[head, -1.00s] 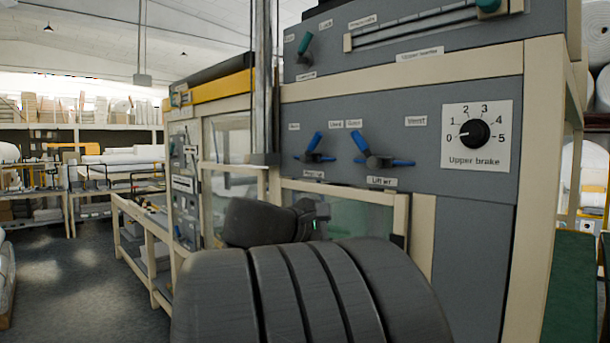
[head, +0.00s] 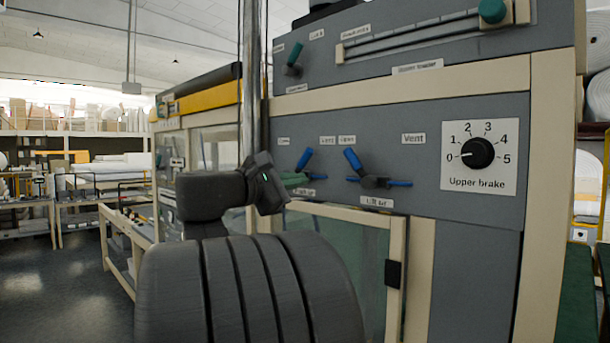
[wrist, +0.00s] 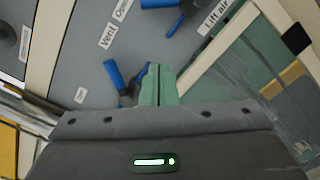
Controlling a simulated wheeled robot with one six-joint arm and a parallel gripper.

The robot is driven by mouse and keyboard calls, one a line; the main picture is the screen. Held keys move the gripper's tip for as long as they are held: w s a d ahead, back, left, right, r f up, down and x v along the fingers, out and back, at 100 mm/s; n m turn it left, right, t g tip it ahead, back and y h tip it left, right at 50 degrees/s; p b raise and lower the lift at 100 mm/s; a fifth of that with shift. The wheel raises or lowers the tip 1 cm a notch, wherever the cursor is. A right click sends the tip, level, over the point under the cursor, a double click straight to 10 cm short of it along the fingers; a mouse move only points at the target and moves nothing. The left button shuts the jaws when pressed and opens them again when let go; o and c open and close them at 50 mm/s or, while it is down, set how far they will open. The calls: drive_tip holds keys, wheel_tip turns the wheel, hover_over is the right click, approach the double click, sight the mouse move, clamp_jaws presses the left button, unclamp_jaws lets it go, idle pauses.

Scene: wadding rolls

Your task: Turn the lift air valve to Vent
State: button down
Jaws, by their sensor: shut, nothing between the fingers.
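The lift air valve (head: 375,182) is on the grey panel above its "Lift air" label (head: 376,202). Its blue handle (head: 353,160) leans up and left, towards a small label that reads "Open" in the wrist view (wrist: 122,10). A "Vent" label (head: 413,138) is up and right of the valve. My gripper (head: 294,179) is shut and empty, left of the lift air valve and in front of a similar blue-handled valve (head: 304,158). In the wrist view, its green fingers (wrist: 159,84) are close beside that neighbour's handle (wrist: 113,73); contact is unclear. The lift air valve (wrist: 180,16) is partly cut off there.
The Upper brake dial (head: 477,154) is at the right, pointing near 0. A slider with a green knob (head: 491,11) is above. A cream-framed window (head: 345,245) is below the valves. A metal post (head: 250,90) stands left of my gripper.

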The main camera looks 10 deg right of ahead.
sight(349, 153)
drive_tip(key=w+d+r+p, duration=0.2)
drive_tip(key=w+d+p, duration=0.1)
drive_tip(key=d, duration=0.6)
drive_tip(key=shift+d+r+p, duration=0.15)
drive_tip(key=shift+r+p, duration=0.15)
drive_tip(key=shift+r, duration=0.05)
drive_tip(key=shift+s+d+r+m+b, duration=0.1)
drive_tip(key=shift+s+r+m+b, duration=0.2)
drive_tip(key=shift+m+b, duration=0.45)
drive_tip(key=m+b, duration=0.1)
drive_tip(key=m, duration=0.1)
drive_tip(key=s+d+r+m+b, duration=0.1)
drive_tip(key=m+b, duration=0.1)
drive_tip(key=s+d+r+m+b, duration=0.1)
drive_tip(key=m+b, duration=0.1)
drive_tip(key=shift+s+r, duration=0.15)
drive_tip(key=shift+s+d+r+m+y+b, duration=0.1)
drive_tip(key=shift+s+d+m+b, duration=0.7)
drive_tip(key=shift+m, duration=0.5)
drive_tip(key=shift+s+d+r+m+y+b, duration=0.1)
drive_tip(key=shift+s+d+m+b, duration=0.15)
drive_tip(key=shift+s+m+b, duration=0.6)
drive_tip(key=shift+s+d+m+y+b, duration=0.1)
drive_tip(key=shift+s+d+m+b, duration=0.4)
drive_tip(key=shift+m+b, duration=0.85)
